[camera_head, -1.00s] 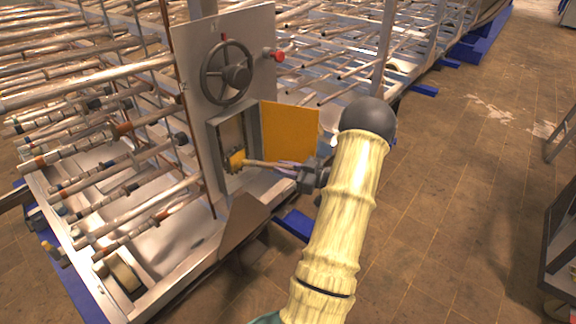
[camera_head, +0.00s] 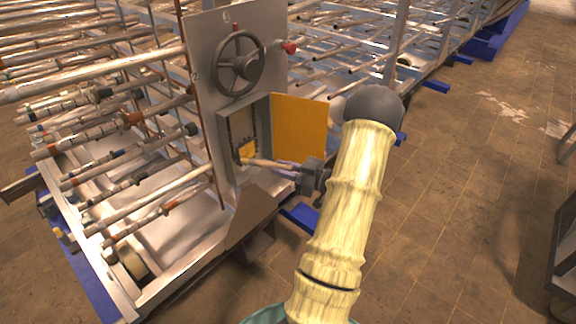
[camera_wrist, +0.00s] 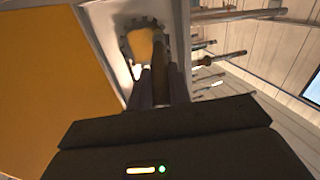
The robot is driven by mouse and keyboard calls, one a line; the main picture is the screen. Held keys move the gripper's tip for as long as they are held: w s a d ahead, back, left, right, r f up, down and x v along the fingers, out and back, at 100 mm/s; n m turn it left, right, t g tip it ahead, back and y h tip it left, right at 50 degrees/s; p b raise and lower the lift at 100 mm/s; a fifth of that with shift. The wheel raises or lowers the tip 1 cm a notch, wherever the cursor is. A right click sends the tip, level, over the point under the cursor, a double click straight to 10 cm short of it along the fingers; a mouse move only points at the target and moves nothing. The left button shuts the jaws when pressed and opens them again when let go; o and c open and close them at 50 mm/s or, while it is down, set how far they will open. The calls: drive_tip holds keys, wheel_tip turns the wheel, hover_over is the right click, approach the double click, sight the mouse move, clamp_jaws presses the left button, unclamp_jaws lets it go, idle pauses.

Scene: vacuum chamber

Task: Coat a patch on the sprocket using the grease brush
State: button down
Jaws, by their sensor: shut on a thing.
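The grease brush has a light wooden handle (camera_head: 270,164) and a yellow head (camera_head: 247,151). My gripper (camera_head: 296,171) is shut on the handle, and the head reaches inside an open box (camera_head: 228,139) on a grey panel. In the wrist view, my gripper (camera_wrist: 160,85) holds the brush handle (camera_wrist: 159,58) pointing away from me. The sprocket (camera_wrist: 127,50) shows there as a dark toothed ring inside the box. The yellow head (camera_wrist: 143,44) appears over the sprocket's middle. I cannot tell whether it touches, and the brush hides part of the sprocket.
The box's yellow door (camera_head: 300,129) stands open on the right, close to my gripper. A dark handwheel (camera_head: 238,64) and a red knob (camera_head: 289,47) sit above on the panel. Racks of pipes (camera_head: 110,130) fill the left. The floor (camera_head: 470,190) at right is mostly clear.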

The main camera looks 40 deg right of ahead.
drive_tip(key=shift+a, duration=0.5)
drive_tip(key=shift+s, duration=0.1)
drive_tip(key=shift+s+d, duration=0.15)
drive_tip(key=shift+s, duration=1.3)
drive_tip(key=shift+s+d, duration=0.15)
drive_tip(key=shift+s, duration=1.3)
drive_tip(key=s, duration=0.3)
drive_tip(key=shift+d, duration=0.1)
drive_tip(key=shift+w, duration=0.1)
